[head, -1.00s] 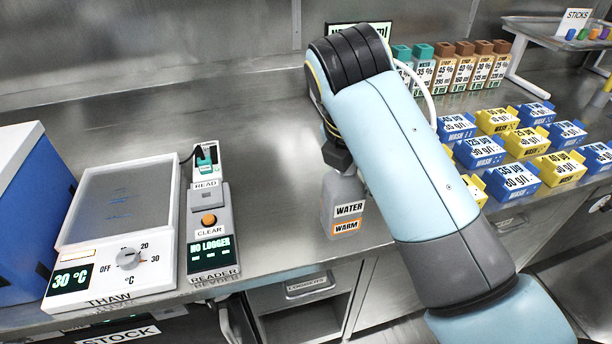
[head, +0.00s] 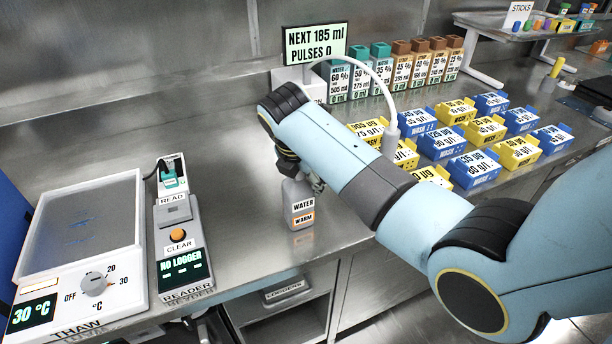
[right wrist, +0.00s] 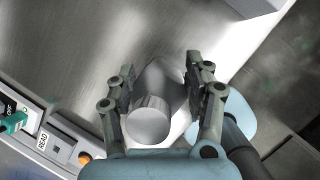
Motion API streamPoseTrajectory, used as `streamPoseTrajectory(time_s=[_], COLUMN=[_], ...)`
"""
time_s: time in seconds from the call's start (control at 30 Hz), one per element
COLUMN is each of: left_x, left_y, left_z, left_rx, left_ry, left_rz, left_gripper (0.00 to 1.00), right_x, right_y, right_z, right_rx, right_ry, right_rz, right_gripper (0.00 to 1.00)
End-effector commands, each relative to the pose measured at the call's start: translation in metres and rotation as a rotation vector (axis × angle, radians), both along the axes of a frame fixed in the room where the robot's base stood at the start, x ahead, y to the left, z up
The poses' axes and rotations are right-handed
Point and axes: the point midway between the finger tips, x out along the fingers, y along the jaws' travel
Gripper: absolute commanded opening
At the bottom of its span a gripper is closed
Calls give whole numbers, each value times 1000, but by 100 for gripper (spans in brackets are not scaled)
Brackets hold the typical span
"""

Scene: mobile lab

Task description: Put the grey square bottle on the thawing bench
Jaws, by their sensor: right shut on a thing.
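The grey square bottle (head: 290,190), with WATER and WARM labels, is upright over the steel counter near its front edge. My right gripper (head: 298,172) is shut on its upper part from above. In the right wrist view the bottle (right wrist: 150,122) sits between the two fingers of the gripper (right wrist: 160,66). I cannot tell whether the bottle's base touches the counter. The thawing bench (head: 140,235), a white unit marked THAW with a grey plate, stands at the left; its plate looks empty and its display reads 30 °C. My left gripper is not in view.
The reader (head: 182,268), showing NO LOGGER, stands between the thawing bench and the bottle. A dispenser with a display (head: 315,45) and spout is behind my right arm. Several blue and yellow wash boxes (head: 470,168) and tall bottles (head: 400,65) fill the right.

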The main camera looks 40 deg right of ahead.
Motion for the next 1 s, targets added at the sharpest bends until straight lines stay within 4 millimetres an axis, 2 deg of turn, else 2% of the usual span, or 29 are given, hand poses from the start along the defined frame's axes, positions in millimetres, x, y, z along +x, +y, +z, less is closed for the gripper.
streamPoseTrajectory(time_s=[0.2, 0.23, 0.4, 0.77, 0.87, 1.0], left_x=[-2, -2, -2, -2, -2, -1], left_y=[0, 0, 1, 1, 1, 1], left_z=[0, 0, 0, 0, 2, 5], left_rx=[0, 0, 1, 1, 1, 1], left_ry=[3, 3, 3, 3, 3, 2], left_rz=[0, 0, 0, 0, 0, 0], left_gripper=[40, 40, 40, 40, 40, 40], right_x=[0, 0, 0, 0, -3, -9], right_y=[0, 0, 0, 2, 6, 16], right_z=[0, -1, -1, 4, 17, 45], right_rx=[-1, 0, 0, 0, 1, 2], right_ry=[-1, 0, 0, -1, -3, -5], right_rz=[0, 0, 0, 1, 1, 1], right_gripper=[0, 53, 75, 77, 77, 77])
